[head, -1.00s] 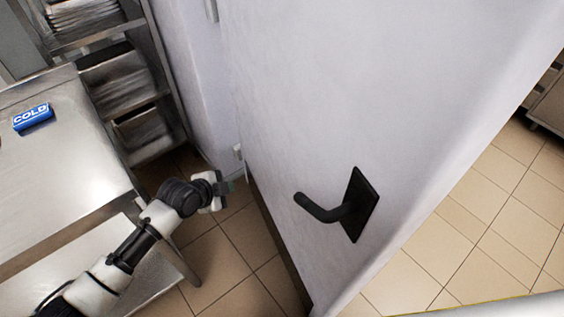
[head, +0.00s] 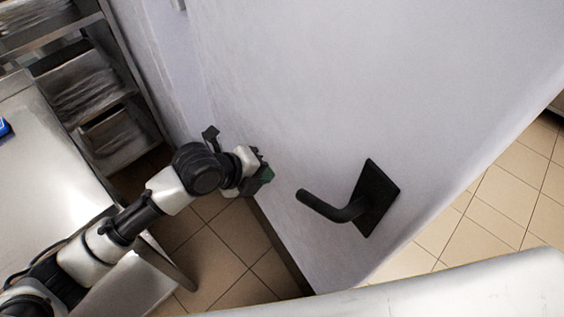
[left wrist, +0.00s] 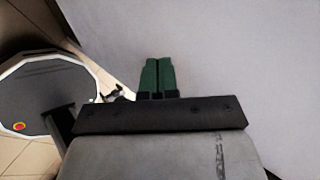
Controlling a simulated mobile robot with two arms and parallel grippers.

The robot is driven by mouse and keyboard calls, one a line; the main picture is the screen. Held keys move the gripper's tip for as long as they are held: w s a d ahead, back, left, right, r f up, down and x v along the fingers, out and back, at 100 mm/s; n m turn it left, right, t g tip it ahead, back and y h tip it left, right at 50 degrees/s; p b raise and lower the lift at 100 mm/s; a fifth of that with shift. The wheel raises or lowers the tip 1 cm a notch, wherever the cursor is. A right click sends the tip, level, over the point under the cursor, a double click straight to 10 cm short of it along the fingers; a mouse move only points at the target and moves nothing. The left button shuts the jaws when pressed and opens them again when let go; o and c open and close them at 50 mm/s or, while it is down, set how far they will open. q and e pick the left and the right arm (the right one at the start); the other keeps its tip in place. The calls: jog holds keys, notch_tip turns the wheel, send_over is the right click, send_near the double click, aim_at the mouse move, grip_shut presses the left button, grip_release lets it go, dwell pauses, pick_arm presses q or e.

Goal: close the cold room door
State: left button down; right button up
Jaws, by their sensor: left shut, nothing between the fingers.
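The cold room door (head: 300,90) is a large pale panel that fills the middle of the head view and stands open at an angle. A black lever handle (head: 345,205) on a dark plate sticks out from its face. My left gripper (head: 264,176) is at the door's face, left of the handle and apart from it. Its green fingers (left wrist: 157,76) are together and empty in the left wrist view, close in front of the pale surface. I cannot tell whether they touch it. My right gripper is not in view.
A steel table (head: 50,170) stands at the left, with part of a blue object (head: 4,128) at the picture's edge. A steel rack (head: 75,75) with trays is behind it. Tiled floor (head: 490,205) is clear right of the door.

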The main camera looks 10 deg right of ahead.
aim_at(292, 167)
pick_arm(q)
jog(key=shift+w+d+f+p, duration=0.15)
jog(key=shift+w+d, duration=0.15)
jog(key=shift+d, duration=0.45)
jog(key=shift+w+d+f+p, duration=0.1)
jog(key=shift+w+d+p, duration=0.2)
jog(key=shift+d, duration=0.4)
jog(key=shift+w+d+f+p, duration=0.1)
jog(key=shift+w+d, duration=0.25)
jog(key=shift+d, duration=0.4)
jog(key=shift+d, duration=0.1)
